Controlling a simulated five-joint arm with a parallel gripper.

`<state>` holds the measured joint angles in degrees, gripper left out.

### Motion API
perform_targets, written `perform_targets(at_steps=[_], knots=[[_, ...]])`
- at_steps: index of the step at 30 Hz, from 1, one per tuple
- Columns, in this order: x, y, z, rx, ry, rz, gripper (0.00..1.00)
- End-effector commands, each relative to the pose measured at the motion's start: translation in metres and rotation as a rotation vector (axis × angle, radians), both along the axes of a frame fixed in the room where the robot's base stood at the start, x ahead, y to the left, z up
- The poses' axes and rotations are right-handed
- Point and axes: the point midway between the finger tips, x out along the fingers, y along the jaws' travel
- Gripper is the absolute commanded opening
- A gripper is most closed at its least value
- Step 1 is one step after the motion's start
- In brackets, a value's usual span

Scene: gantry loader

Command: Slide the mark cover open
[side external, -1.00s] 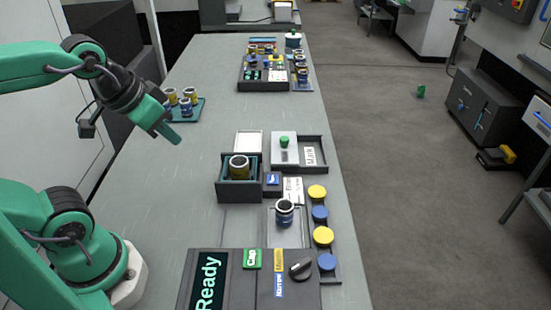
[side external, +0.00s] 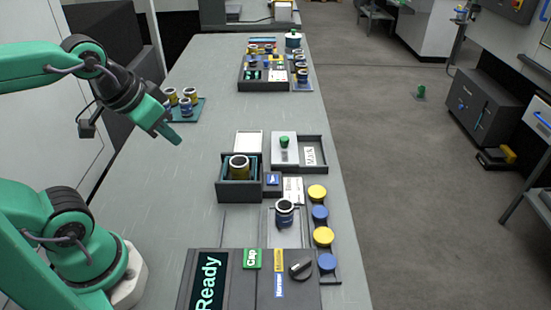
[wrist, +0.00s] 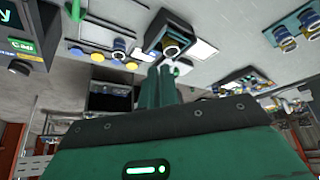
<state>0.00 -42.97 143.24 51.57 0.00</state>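The mark cover (side external: 285,155) is a pale grey plate with a green knob (side external: 284,141) on top. It lies at the left of a dark tray (side external: 325,150). A white label reading MARK (side external: 309,156) shows uncovered to its right. My gripper (side external: 179,139) is in the air over the left part of the table, well left of the cover and touching nothing. In the wrist view its green fingers (wrist: 166,80) look closed together with nothing between them. I cannot clearly make out the cover in the wrist view.
A dark holder (side external: 222,190) with a gold-banded jar (side external: 239,168) stands left of the cover. Yellow and blue buttons (side external: 317,191) line the table's right edge. A control panel (side external: 235,285) reading Ready is at the front. Jars on a teal tray (side external: 202,112) stand behind my gripper.

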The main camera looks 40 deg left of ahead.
Motion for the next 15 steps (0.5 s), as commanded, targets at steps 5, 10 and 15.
perform_targets(at_steps=[5, 10, 15], knots=[[0.003, 0.0, 0.002, -0.001, 0.004, 0.002, 0.39], [0.015, 0.001, 0.009, -0.003, 0.024, 0.008, 0.49], [0.038, 0.002, 0.019, -0.008, 0.059, 0.021, 0.49]])
